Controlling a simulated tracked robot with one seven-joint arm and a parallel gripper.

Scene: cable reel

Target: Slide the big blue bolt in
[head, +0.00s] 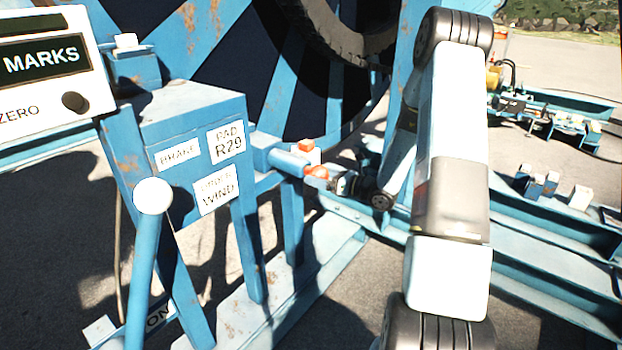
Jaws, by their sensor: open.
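The big blue bolt (290,160) appears to be the thick blue bar that sticks out to the right from the blue stand beside the reel. An orange knob (317,172) is at its right end, and a small orange block with a white top (306,151) sits just above it. My gripper (338,181) is open, small and dark in the head view, just right of the orange knob. Whether its fingers touch or surround the knob cannot be told. The bolt's far end is hidden in the stand.
A blue post with signs (192,150) stands at left, with a white-knobbed lever (153,197) in front and a counter box (45,70) beside it. The large reel (290,60) fills the back. Blue rails (545,255) run at right. My arm blocks the middle right.

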